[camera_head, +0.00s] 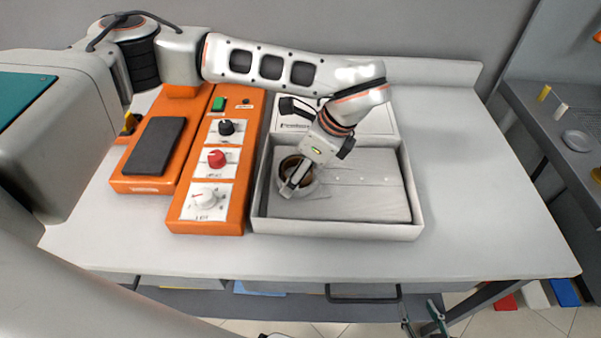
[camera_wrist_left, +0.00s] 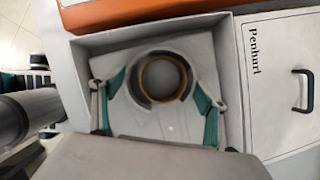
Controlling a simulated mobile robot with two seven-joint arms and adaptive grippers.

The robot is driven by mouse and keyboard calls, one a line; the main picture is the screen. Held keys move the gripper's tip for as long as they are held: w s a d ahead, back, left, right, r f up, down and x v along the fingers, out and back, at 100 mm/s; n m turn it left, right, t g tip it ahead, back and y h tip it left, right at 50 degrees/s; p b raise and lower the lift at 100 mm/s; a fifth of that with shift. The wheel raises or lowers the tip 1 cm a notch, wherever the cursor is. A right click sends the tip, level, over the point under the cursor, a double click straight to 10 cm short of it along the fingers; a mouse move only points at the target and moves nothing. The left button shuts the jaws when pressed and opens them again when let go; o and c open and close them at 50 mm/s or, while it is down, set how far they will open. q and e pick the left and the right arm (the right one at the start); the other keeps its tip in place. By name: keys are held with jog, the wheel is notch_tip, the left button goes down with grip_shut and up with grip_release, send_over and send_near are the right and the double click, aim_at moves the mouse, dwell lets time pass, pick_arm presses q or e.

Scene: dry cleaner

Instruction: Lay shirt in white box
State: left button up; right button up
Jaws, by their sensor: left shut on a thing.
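The shirt (camera_head: 370,197) is a grey folded rectangle with a round collar. It lies flat inside the white box (camera_head: 340,231), within its walls. My left gripper (camera_head: 297,182) reaches down into the box and is shut on the shirt at the collar. In the left wrist view the two teal-padded fingers (camera_wrist_left: 160,108) stand on either side of the collar of the shirt (camera_wrist_left: 150,127). The box wall (camera_wrist_left: 150,30) surrounds it there. My right gripper (camera_head: 423,319) is open and empty at the bottom edge of the head view, in front of the table.
The box's labelled panel (camera_head: 375,110) lies behind the tray part. An orange control unit (camera_head: 182,226) with knobs stands close left of the box, beside a dark pad (camera_head: 155,147). The white table (camera_head: 480,200) is clear on the right. A grey side bench (camera_head: 540,110) is farther right.

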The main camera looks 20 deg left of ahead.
pick_arm(q)
jog(key=shift+f, duration=0.9)
jog(key=o, duration=1.3)
jog(key=shift+r, duration=0.1)
jog(key=b+v, duration=0.1)
jog(key=v, duration=1.1)
